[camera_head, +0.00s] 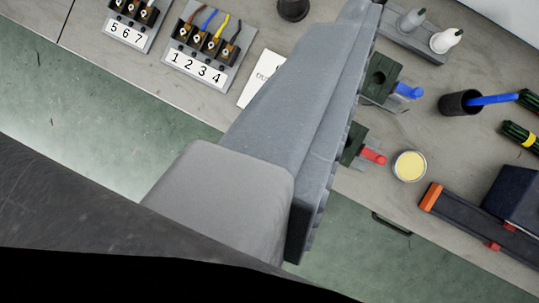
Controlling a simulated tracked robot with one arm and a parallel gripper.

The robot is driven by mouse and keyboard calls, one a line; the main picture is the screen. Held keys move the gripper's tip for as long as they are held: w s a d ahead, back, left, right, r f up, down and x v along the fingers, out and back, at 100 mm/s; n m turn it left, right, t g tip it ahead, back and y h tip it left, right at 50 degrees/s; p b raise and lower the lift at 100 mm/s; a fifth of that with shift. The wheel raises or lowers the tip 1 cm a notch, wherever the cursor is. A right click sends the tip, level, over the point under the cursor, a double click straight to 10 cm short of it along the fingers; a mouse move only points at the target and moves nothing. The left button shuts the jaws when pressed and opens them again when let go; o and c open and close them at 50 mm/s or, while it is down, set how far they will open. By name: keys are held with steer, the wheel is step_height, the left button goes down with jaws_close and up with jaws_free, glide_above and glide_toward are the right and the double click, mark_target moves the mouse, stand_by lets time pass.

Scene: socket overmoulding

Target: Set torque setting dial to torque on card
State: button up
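A white card (259,80) with dark print lies on the bench at upper centre. My gripper covers part of it, and the print is too small and cut off to read. My gripper (310,110) is a large grey shape across the middle of the view, its narrow end towards the top. Only one side of it shows, so I cannot tell if it is open or shut, and no held object shows. No torque setting dial can be made out. A dark box-like device (515,205) at the right edge is cut off.
Terminal blocks numbered 1–4 (205,50) and 5–7 (130,22) sit upper left. Green blocks with blue (408,91) and red (372,156) parts, a yellow-filled tin (409,166), a dark cup (460,103) and an orange-ended bar (470,223) crowd the right. Green floor shows below.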

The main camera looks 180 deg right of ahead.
steer(key=a+f+n+g+p, duration=0.1)
steer(key=a+f+n+g, duration=0.1)
steer(key=f, duration=1.2)
steer(key=a+f+n+g+h+p, duration=0.1)
steer(key=a+f+n+g, duration=0.2)
steer(key=f, duration=1.2)
steer(key=a+f+n+g+h+p, duration=0.1)
steer(key=a+f+n+g, duration=0.2)
steer(key=f, duration=1.1)
steer(key=shift+s+a+f+g, duration=0.2)
steer(key=shift+s+a+g, duration=0.2)
steer(key=shift+c, duration=0.4)
